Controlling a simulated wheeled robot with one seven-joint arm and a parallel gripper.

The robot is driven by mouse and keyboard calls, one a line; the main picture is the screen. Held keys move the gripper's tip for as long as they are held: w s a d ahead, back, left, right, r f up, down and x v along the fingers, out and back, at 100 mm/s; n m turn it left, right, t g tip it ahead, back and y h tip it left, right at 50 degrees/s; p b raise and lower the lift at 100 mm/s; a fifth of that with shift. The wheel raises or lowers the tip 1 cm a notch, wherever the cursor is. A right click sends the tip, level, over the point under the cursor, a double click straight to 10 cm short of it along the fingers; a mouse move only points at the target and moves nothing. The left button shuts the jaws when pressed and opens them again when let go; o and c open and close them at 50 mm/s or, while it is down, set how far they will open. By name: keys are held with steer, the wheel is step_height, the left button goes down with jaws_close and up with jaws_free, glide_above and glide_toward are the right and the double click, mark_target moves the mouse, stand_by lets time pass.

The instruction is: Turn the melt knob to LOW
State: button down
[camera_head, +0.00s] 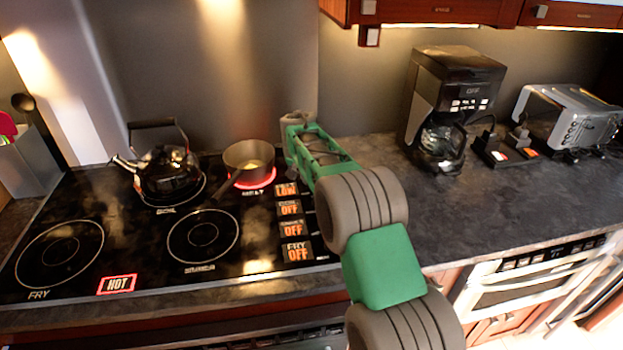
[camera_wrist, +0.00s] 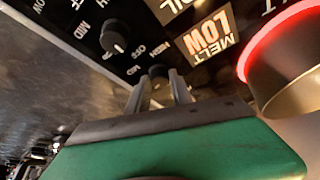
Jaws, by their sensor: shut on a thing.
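The melt knob (camera_wrist: 158,74) is a small dark knob on the black control panel, seen in the wrist view. My gripper (camera_wrist: 160,86) has its two grey fingers closed around it. The melt display (camera_wrist: 209,37) beside the knob reads LOW, upside down in this view. In the head view the melt display (camera_head: 286,190) is the top one of the column and is lit orange. My arm hides the knob and the fingertips there.
A saucepan (camera_head: 248,157) sits on the glowing red melt burner, close beside my gripper. A black kettle (camera_head: 167,170) stands on the back-left burner. A HOT sign (camera_head: 116,284) is lit. Another knob (camera_wrist: 113,38) is near. A coffee maker (camera_head: 455,90) and toaster (camera_head: 580,118) stand right.

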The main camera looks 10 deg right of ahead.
mark_target(309, 194)
steer(key=c, duration=1.1)
jaws_free()
steer(key=shift+c, duration=0.2)
steer(key=shift+r, duration=0.1)
steer(key=b+v, duration=0.1)
steer(key=v, duration=0.6)
steer(key=shift+s+r, duration=0.15)
steer(key=shift+r, duration=0.15)
steer(key=shift+a, duration=0.1)
